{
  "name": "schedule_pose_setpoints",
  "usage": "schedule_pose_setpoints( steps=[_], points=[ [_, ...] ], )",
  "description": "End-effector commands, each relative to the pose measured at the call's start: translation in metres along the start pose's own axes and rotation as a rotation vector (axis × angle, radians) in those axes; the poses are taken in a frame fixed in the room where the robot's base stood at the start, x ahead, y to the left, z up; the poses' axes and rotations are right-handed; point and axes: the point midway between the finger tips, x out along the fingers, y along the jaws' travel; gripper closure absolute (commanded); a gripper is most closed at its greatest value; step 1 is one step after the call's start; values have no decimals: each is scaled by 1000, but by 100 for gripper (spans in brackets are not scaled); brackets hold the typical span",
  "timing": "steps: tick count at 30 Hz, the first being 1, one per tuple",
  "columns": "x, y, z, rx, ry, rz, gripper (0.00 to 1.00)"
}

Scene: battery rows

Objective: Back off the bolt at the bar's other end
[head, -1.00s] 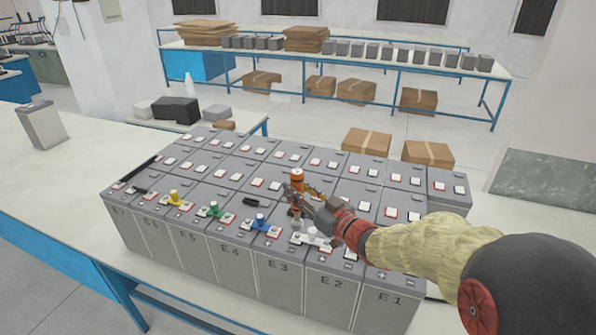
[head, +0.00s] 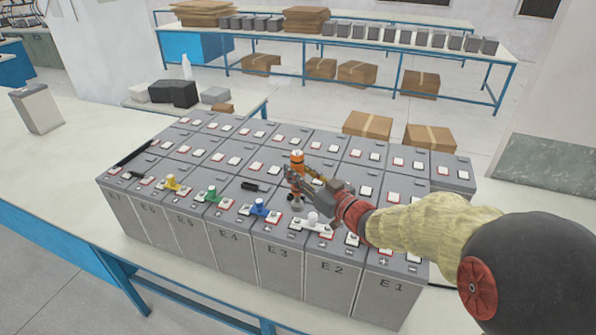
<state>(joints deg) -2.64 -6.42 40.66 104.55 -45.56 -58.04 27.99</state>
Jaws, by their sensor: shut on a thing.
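My gripper (head: 306,182) is shut on an orange-and-black hand tool (head: 297,161), which it holds upright above the battery row. A pale bar with a white knob (head: 313,219) lies across terminals near E3 and E2. The tool's lower end is above or at the bar's left end, where a bolt (head: 296,221) shows. Whether the tool touches that bolt cannot be told. The bar's right end (head: 328,231) is near my gripper and partly hard to make out.
Similar bars with blue (head: 258,206), green (head: 212,194) and yellow (head: 171,182) knobs lie to the left. A black rod (head: 133,154) and a small black piece (head: 254,187) rest on the batteries.

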Motion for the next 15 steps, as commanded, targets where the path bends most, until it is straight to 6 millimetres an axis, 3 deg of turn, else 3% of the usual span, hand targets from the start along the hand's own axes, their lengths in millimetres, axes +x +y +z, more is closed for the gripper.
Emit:
schedule_pose_setpoints(
  steps=[15],
  points=[
    [0, 0, 36, -1, 2, 0, 100]
  ],
)
